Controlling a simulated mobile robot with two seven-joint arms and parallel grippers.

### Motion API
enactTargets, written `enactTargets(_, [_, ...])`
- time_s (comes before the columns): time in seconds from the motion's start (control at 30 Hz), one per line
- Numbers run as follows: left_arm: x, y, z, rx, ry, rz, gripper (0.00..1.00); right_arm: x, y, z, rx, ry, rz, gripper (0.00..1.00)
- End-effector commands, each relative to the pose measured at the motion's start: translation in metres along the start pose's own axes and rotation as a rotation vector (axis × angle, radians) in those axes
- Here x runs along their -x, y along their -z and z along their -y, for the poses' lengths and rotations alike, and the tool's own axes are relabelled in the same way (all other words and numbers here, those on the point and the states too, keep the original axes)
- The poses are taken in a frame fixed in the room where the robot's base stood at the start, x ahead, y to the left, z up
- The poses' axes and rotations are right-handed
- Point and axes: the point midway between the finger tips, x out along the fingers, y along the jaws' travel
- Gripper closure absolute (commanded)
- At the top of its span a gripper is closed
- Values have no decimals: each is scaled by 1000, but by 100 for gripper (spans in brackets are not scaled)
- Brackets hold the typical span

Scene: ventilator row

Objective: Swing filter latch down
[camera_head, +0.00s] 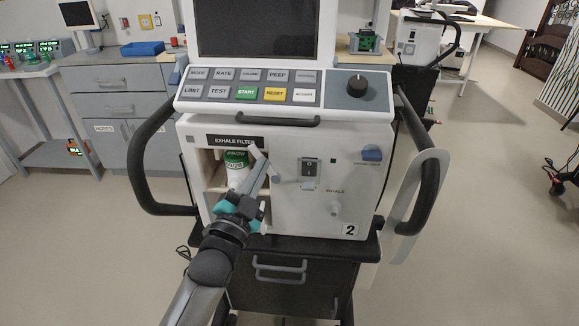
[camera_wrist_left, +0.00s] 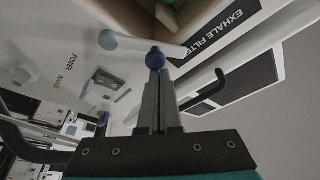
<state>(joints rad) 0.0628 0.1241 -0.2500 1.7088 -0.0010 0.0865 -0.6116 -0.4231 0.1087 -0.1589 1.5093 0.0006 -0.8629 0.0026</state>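The ventilator's filter latch (camera_head: 256,153) is a pale lever at the upper right of the open filter bay. It slants from its upper left end down to a round hub on the right. In the left wrist view its dark blue knob (camera_wrist_left: 155,56) is right at my fingertips. My left gripper (camera_head: 264,164) reaches up in front of the bay with its fingers together at the latch. I cannot tell whether the knob is pinched or only touched. A green and white filter canister (camera_head: 236,167) stands in the bay, partly hidden by the gripper. My right gripper is not in view.
A button panel (camera_head: 250,86) and a screen are above the bay. A power switch (camera_head: 310,168) and blue knob (camera_head: 371,153) are to its right. Black side handles (camera_head: 143,150) flank the ventilator.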

Motion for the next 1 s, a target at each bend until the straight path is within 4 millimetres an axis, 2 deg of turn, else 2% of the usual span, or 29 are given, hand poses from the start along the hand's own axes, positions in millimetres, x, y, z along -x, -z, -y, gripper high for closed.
enactTargets(0.1, [5,-13,7,108,36,8,100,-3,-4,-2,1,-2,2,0])
enactTargets(0.3, [9,-26,11,289,99,9,100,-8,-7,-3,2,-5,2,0])
enactTargets(0.8, [19,-52,8,707,245,9,100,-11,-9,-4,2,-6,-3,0])
enactTargets(1.0, [18,-51,9,694,240,7,100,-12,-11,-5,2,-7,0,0])
